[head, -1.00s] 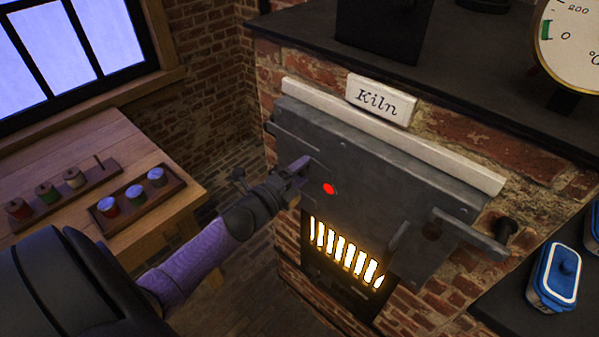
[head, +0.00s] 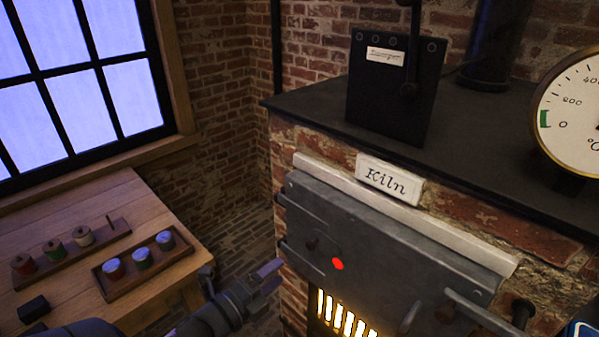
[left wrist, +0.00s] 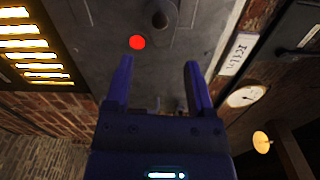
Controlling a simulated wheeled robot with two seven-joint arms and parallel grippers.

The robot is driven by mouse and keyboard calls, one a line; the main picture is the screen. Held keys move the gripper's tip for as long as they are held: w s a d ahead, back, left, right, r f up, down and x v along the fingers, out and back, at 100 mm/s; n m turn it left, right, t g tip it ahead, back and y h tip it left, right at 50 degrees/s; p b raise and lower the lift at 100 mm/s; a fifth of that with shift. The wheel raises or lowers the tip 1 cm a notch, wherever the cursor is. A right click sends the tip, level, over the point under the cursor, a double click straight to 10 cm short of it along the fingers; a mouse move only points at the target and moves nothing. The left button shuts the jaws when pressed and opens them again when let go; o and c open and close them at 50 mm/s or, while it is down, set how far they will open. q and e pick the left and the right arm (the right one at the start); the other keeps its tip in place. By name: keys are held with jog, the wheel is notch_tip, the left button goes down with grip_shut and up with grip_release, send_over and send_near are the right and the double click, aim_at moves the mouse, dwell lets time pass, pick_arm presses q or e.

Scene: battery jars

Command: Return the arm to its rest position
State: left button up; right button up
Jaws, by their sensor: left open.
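My left gripper (head: 270,276) is open and empty in the head view, just left of the kiln's grey metal door (head: 390,250). The left wrist view shows its two fingers (left wrist: 156,80) apart with nothing between them, facing the door (left wrist: 100,20). A gap seems to lie between the fingertips and the door. The door carries a red dot (head: 337,264) and a "Kiln" sign (head: 388,181) sits above it. My right gripper is in neither view.
A wooden table (head: 130,195) at left holds a tray (head: 118,294) of jars and a rack of spools (head: 55,268). Glowing bars (head: 345,318) show below the door. A black box (head: 395,95) and a gauge (head: 575,120) stand on the kiln top.

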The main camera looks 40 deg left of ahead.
pick_arm(q)
jog(key=shift+f, duration=0.1)
jog(key=s+d+f+n+g+y+b, duration=0.1)
jog(key=s+f+n+g+b, duration=0.3)
jog(key=f, duration=0.9)
jog(key=s+d+f+n+g+y+b, duration=0.15)
jog(key=s+f+n+g, duration=0.35)
jog(key=f, duration=0.7)
jog(key=s+d+f+n+g+b, duration=0.1)
jog(key=s+d+f+n+g, duration=0.1)
jog(key=s+f, duration=0.3)
jog(key=s+d+f+n+g+b, duration=0.1)
jog(key=s+d+f+n+g, duration=0.2)
jog(key=s+f, duration=0.3)
jog(key=s+d+f+n+g+h+b, duration=0.1)
jog(key=s+d+f+n+g, duration=0.2)
jog(key=s, duration=0.6)
notch_tip(320, 180, down, 3)
jog(key=shift+d+f+b, duration=0.1)
jog(key=shift+d+b, duration=0.25)
jog(key=shift+d, duration=0.7)
